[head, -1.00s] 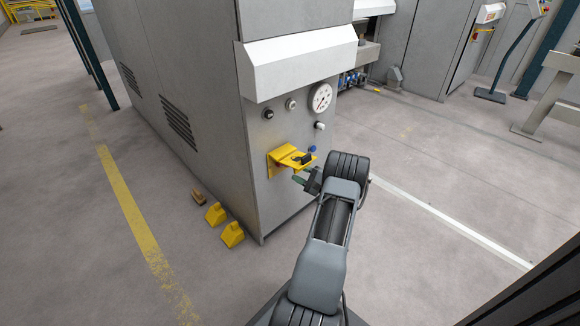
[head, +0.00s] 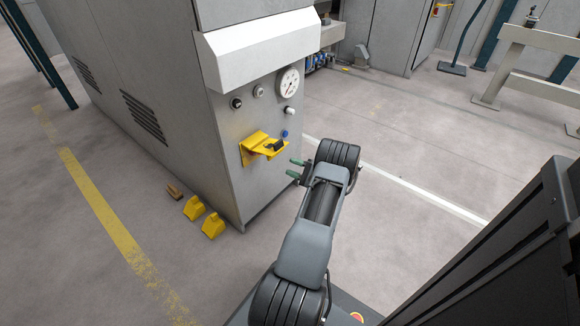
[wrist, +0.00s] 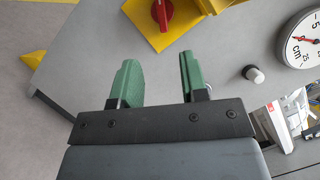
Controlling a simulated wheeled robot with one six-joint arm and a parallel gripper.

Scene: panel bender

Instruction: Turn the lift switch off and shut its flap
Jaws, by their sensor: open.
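The yellow lift switch housing (head: 250,150) is on the grey cabinet's front panel. Its yellow flap (head: 266,146) sticks out from the panel, with a black piece (head: 277,145) at its outer edge. In the wrist view a red rotary knob (wrist: 163,12) shows uncovered on the yellow plate (wrist: 150,35), cut off by the top edge; its setting I cannot tell.
A round gauge (head: 288,82), a white knob (head: 290,110), a blue button (head: 285,134) and two dark-centred buttons share the panel. A white hood (head: 265,45) juts out above. Yellow blocks (head: 213,225) stand on the floor at the cabinet's foot.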

